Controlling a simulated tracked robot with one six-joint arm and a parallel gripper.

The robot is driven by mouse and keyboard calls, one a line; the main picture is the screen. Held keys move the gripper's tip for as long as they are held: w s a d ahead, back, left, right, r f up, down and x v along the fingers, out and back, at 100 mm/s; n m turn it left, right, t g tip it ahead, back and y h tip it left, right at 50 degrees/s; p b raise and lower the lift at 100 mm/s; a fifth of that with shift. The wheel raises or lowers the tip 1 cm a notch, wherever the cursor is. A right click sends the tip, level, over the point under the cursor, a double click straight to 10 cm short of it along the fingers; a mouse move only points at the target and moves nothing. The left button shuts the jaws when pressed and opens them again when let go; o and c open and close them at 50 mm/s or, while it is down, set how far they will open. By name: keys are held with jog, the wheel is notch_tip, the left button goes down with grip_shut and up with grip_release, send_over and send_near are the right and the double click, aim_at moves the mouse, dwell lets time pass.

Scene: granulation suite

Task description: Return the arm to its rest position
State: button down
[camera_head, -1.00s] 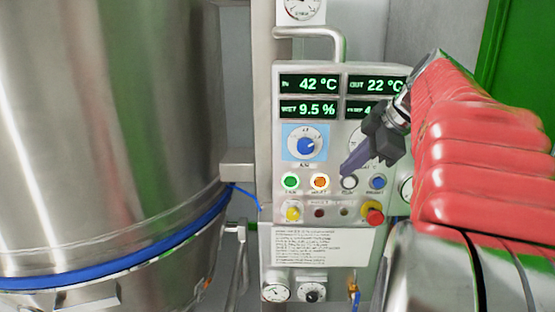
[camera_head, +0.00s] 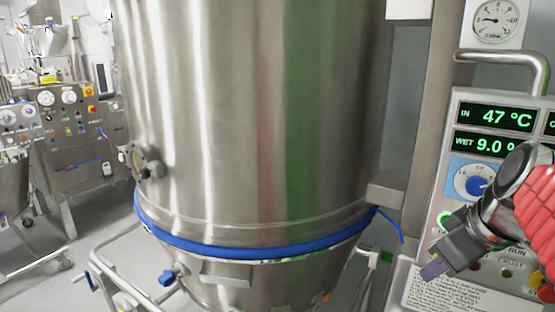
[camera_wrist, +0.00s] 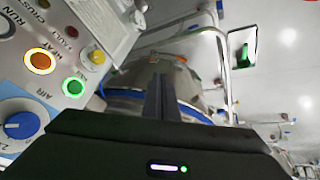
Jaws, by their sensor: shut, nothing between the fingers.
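My gripper (camera_head: 433,270) is at the lower right of the head view, in front of the lower left part of the control panel (camera_head: 447,155). Its dark fingers are shut together with nothing between them. The wrist view shows the shut fingers (camera_wrist: 165,97) pointing away over the steel vessel, with the panel tilted at the left. My red-sleeved arm comes in from the right edge and hides part of the panel. The panel's blue knob (camera_head: 474,184) shows beside my wrist. In the wrist view the orange button (camera_wrist: 40,62) and green button (camera_wrist: 73,87) are lit.
A large steel vessel (camera_head: 250,120) with a blue band (camera_head: 240,246) stands left of the panel, close to my gripper. A pipe handle (camera_head: 505,57) and a gauge (camera_head: 495,20) are above the panel. Another control cabinet (camera_head: 75,155) stands far left, with open floor before it.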

jog(key=s+a+f+m, duration=0.4)
jog(key=s+a+f, duration=0.4)
jog(key=a+f, duration=0.4)
jog(key=shift+s+a+m+h, duration=0.3)
jog(key=shift+a+m, duration=0.1)
jog(key=shift+a, duration=0.3)
dwell(1.3)
